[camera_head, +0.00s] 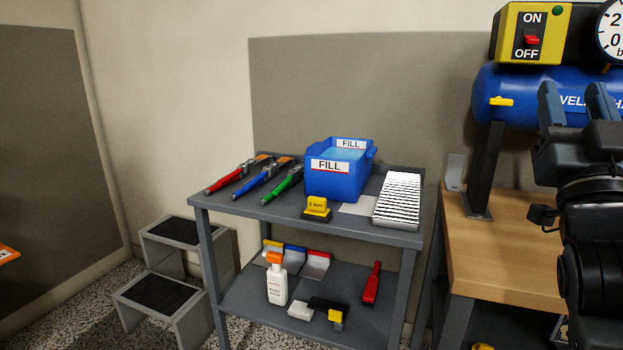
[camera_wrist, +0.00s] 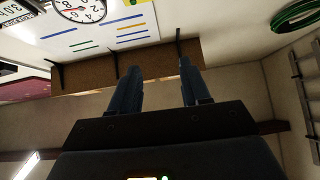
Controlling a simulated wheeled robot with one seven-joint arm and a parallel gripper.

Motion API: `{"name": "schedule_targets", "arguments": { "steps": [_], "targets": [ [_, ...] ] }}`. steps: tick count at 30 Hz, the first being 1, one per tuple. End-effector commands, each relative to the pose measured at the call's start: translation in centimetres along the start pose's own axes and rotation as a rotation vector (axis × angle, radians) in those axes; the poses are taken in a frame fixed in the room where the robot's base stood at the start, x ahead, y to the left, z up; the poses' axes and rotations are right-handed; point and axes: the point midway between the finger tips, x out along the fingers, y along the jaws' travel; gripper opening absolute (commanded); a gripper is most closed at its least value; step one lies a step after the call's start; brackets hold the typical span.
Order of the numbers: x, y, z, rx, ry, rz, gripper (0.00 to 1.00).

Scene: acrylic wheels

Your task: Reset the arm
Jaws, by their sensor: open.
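My gripper (camera_head: 577,104) is at the right edge of the head view, raised with its fingers pointing up in front of the blue air tank. In the wrist view my gripper (camera_wrist: 158,88) shows two dark fingers spread apart, with nothing between them. The gripper is open and empty. My arm below it runs down along the right edge of the head view, over the wooden bench.
A grey cart (camera_head: 260,214) carries a blue FILL bin (camera_head: 330,187), several pliers-like tools and a striped block (camera_head: 398,200). A wooden bench (camera_head: 485,258) and blue tank (camera_head: 520,90) are at right. Grey steps (camera_head: 172,264) stand at left.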

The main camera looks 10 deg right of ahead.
Motion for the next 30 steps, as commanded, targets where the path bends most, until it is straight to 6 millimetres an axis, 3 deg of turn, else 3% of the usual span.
{"name": "schedule_targets", "arguments": {
  "steps": [8,14,17,21,30],
  "targets": [
    [-3.4,-1.4,2.3,-0.004,-0.061,-0.065,0.47],
    [-7.6,-2.7,4.5,-0.003,-0.130,-0.137,0.47],
    [-10.9,-3.5,5.8,-0.001,-0.182,-0.187,0.47],
    [-16.6,-4.4,7.6,0.011,-0.274,-0.269,0.47],
    [-29.0,-4.8,8.8,0.053,-0.476,-0.415,0.47]
  ]
}}
